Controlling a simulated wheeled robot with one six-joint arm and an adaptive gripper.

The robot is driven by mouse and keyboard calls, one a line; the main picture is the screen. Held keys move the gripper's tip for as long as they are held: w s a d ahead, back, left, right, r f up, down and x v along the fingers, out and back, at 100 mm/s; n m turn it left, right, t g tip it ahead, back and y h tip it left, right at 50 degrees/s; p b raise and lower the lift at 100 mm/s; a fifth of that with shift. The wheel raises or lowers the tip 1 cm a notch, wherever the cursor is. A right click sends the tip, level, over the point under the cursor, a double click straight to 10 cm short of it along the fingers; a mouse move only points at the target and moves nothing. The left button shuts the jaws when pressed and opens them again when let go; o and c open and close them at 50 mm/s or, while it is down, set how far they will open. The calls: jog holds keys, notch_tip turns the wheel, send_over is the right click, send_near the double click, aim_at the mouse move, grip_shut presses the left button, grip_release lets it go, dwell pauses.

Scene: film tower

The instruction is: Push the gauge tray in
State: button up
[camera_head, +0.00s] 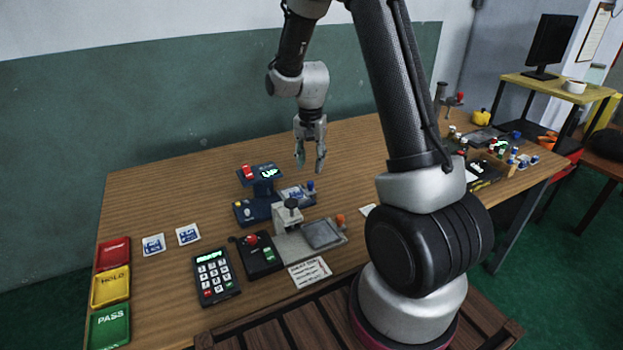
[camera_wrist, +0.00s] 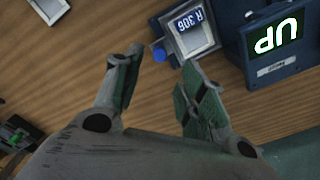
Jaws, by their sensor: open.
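A grey gauge stand (camera_head: 288,217) with a black knob on top has a flat grey tray (camera_head: 323,234) out to its right, with an orange knob (camera_head: 340,219) at the tray's outer end. Behind it is a blue unit (camera_head: 262,190) with a lit "UP" screen. A tray with a card and a blue knob (camera_head: 310,185) sticks out on its right; this tray also shows in the wrist view (camera_wrist: 211,40), labelled "R 306". My gripper (camera_head: 310,165) is open and empty, pointing down above the table behind the blue-knob tray.
A black box with a red button (camera_head: 257,256) and a keypad (camera_head: 215,277) stand left of the grey stand. A paper note (camera_head: 310,271) lies in front. Red, yellow and green trays line the left edge. The table's back middle is clear.

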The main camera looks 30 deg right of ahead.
aim_at(310, 182)
notch_tip(310, 182, down, 7)
dwell(0.3)
grip_shut()
